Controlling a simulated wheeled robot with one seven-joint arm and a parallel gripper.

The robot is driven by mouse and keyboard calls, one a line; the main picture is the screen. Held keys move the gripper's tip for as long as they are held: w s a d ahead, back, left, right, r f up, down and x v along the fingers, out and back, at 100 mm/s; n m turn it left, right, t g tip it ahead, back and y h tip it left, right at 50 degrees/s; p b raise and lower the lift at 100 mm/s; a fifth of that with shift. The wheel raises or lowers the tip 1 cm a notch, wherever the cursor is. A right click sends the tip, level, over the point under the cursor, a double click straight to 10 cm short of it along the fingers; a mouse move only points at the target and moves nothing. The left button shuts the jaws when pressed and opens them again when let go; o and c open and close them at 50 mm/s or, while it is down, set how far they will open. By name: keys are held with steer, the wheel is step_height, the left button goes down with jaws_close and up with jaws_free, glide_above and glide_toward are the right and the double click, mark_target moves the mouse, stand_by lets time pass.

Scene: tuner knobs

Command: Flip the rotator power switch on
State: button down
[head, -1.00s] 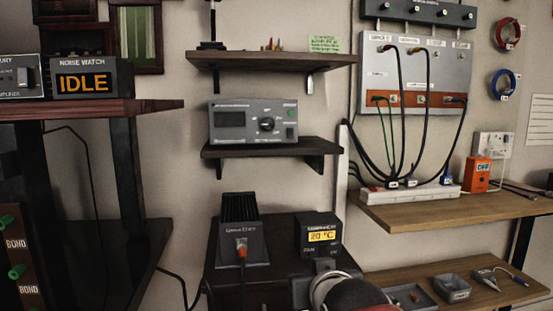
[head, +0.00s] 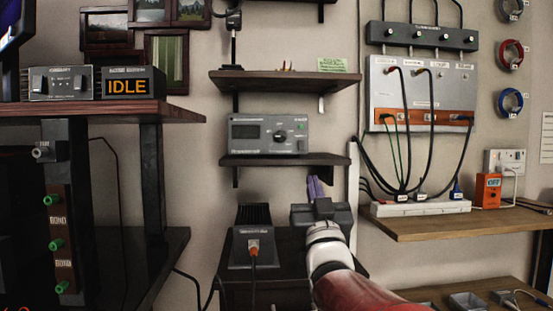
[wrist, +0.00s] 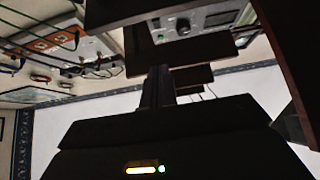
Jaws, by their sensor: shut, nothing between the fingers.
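A grey control box (head: 268,135) stands on the middle shelf in the head view. It has a dark display on the left, a round black knob (head: 280,135) in the middle and small controls (head: 301,145) with a green part at the right. The labels are too small to read, so I cannot tell which control is the power switch or how it is set. The box also shows, tilted and partly cut off, at the top of the wrist view (wrist: 210,20). My gripper (head: 314,184) is shut and empty, below the shelf and apart from the box.
The middle shelf (head: 325,159) juts out above my gripper. A black finned box (head: 253,240) with an orange-tipped cable stands left of my arm. A grey cable panel (head: 421,75) hangs at the right, above a wooden shelf (head: 460,222). The space before the control box is clear.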

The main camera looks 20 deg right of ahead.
steer(key=p, duration=0.3)
glide_toward(301, 145)
step_height(301, 145, up, 4)
steer(key=w, duration=0.2)
steer(key=w+d, duration=0.1)
steer(key=w, duration=0.1)
steer(key=shift+w+d+f, duration=0.15)
steer(key=shift+d, duration=0.05)
